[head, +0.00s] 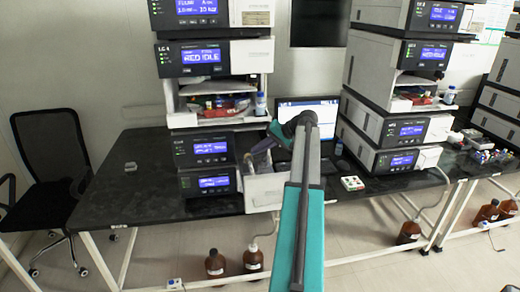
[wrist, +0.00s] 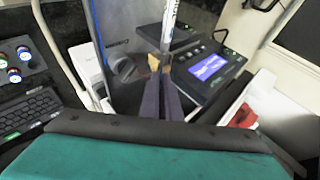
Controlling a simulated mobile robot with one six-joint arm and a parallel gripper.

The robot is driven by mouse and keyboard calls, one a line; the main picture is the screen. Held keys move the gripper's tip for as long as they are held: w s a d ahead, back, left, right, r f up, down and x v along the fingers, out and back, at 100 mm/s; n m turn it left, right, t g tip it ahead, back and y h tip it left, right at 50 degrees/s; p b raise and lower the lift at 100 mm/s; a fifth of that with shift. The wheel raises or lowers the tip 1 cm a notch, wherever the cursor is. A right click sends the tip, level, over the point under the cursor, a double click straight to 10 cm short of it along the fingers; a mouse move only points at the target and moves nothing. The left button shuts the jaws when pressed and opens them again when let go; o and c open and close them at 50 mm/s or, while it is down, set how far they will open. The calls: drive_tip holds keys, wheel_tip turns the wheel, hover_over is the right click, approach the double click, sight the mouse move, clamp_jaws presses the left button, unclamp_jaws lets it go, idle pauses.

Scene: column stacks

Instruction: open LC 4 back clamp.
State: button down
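The left stack (head: 205,100) carries a label that looks like LC 4. A white, drawer-like compartment (head: 266,190) juts from its lower right side. My gripper (head: 250,158) reaches in at the top left of this compartment, beside the lower modules. In the wrist view, my gripper's dark purple fingers (wrist: 160,64) with tan tips lie close together at the lower end of a pale printed tube (wrist: 169,22). Whether they grip the tube or only meet beside it cannot be told. I cannot make out the back clamp.
A laptop (head: 308,112) stands behind my arm, between the two stacks. A white box with coloured knobs (head: 352,183) lies on the black bench to the right. The right stack (head: 392,130) is beyond it. The bench's left part (head: 110,190) is mostly clear.

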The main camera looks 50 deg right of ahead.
drive_tip(key=shift+s+d+r, duration=0.1)
drive_tip(key=shift+d+r, duration=0.05)
drive_tip(key=c, duration=2)
unclamp_jaws()
drive_tip(key=shift+s, duration=0.1)
drive_tip(key=b+v, duration=0.3)
drive_tip(key=v, duration=1)
drive_tip(key=shift+s+r, duration=0.2)
